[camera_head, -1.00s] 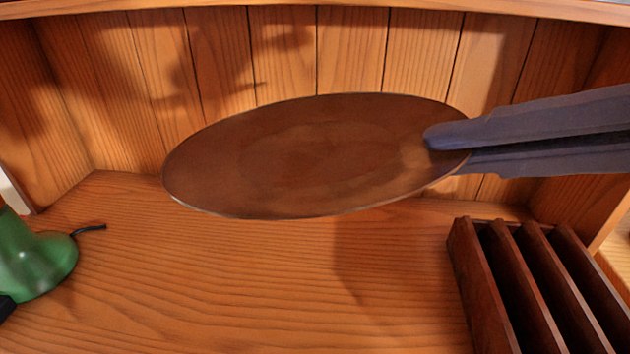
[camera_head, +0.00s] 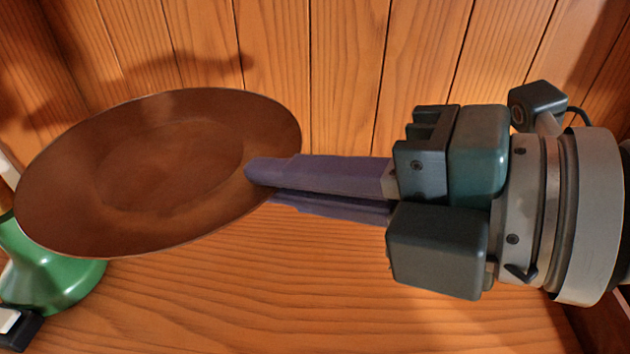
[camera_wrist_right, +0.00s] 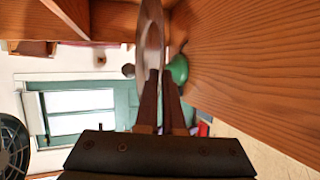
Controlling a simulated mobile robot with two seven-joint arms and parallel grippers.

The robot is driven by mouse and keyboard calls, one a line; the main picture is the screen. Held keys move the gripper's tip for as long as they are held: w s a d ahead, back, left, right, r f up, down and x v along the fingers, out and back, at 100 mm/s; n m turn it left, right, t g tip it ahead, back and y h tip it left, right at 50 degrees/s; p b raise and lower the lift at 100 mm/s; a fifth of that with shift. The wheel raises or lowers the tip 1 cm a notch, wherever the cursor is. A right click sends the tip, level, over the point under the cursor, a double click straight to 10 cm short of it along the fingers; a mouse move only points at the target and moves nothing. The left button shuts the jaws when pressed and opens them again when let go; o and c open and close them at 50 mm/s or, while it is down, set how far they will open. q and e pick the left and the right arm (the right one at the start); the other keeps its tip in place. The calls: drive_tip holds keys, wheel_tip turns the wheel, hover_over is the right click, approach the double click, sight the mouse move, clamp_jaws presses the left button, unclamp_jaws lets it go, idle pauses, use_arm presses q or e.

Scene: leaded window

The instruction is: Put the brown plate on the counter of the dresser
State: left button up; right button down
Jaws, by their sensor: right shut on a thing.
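The brown plate (camera_head: 160,165) is held in the air above the wooden counter of the dresser (camera_head: 300,290), tilted, with its upper face toward the head camera. My right gripper (camera_head: 262,182) comes in from the right and is shut on the plate's right rim. In the right wrist view the plate (camera_wrist_right: 151,40) shows edge-on between the fingertips (camera_wrist_right: 160,78). A gap shows between the plate and the counter in the head view. My left gripper is not in view.
A green rounded object (camera_head: 45,265) stands on the counter at the left, partly hidden behind the plate; it also shows in the right wrist view (camera_wrist_right: 178,70). A plank back wall (camera_head: 345,80) rises behind. The counter's middle is clear.

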drive_tip(key=b, duration=0.5)
hover_over(300, 314)
wheel_tip(300, 314, down, 12)
drive_tip(key=shift+r, duration=0.15)
wheel_tip(300, 314, down, 4)
drive_tip(key=shift+r+b, duration=0.25)
drive_tip(key=shift+b, duration=0.55)
drive_tip(key=shift+f, duration=0.45)
drive_tip(key=shift+r, duration=0.1)
drive_tip(key=c, duration=1.5)
unclamp_jaws()
drive_tip(key=shift+f, duration=0.2)
drive_tip(key=shift+o, duration=0.9)
drive_tip(key=shift+r, duration=0.1)
